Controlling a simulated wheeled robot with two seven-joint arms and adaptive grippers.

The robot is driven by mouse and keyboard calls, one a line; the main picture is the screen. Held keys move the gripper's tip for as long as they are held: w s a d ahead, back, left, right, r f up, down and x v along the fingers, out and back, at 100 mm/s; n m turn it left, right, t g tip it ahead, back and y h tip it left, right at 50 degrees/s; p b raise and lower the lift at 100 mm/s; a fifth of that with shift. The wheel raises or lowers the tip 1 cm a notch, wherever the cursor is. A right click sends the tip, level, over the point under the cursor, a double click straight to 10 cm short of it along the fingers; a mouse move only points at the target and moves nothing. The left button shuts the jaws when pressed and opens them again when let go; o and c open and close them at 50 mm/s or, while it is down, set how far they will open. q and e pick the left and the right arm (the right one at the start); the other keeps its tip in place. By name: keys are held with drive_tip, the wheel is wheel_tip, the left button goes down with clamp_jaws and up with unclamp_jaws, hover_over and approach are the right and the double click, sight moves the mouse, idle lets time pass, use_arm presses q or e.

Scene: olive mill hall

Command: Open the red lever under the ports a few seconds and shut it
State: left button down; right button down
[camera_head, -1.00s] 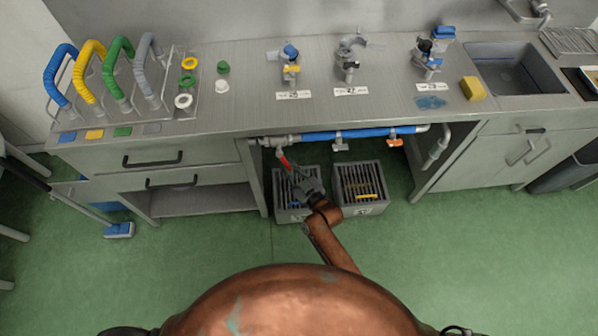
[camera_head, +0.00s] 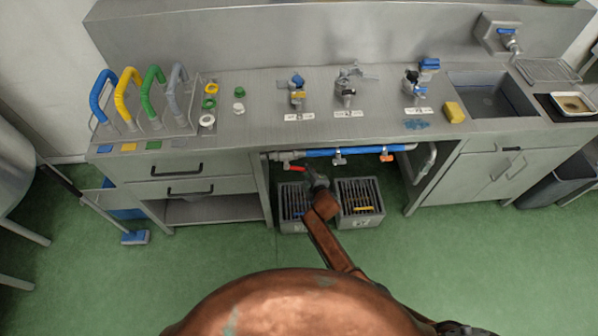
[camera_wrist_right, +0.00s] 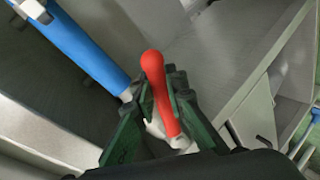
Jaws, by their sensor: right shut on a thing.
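The red lever (camera_head: 294,168) is on the pipe under the counter, at the pipe's left end, and lies nearly level, pointing right. In the right wrist view the red lever (camera_wrist_right: 161,92) has a rounded end and stands between two dark fingers. My right gripper (camera_head: 308,172) is shut on it, and its fingertips also show in the wrist view (camera_wrist_right: 162,88). The lever's base is partly hidden. Three ports with taps, the left one (camera_head: 297,92), middle one (camera_head: 346,90) and right one (camera_head: 414,88), stand on the counter above. My left gripper is not in view.
Two grated grey bins (camera_head: 359,215) stand on the floor below. Drawers (camera_head: 185,177) flank the bay on the left. The green floor in front is mostly clear.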

drive_tip(key=shift+d+r+n+h+p, duration=0.25)
drive_tip(key=shift+r+n+h+p, duration=0.25)
drive_tip(key=shift+r+n+h, duration=0.3)
drive_tip(key=shift+r, duration=0.15)
drive_tip(key=c, duration=1.9)
unclamp_jaws()
drive_tip(key=shift+c, duration=0.2)
drive_tip(key=v, duration=1.2)
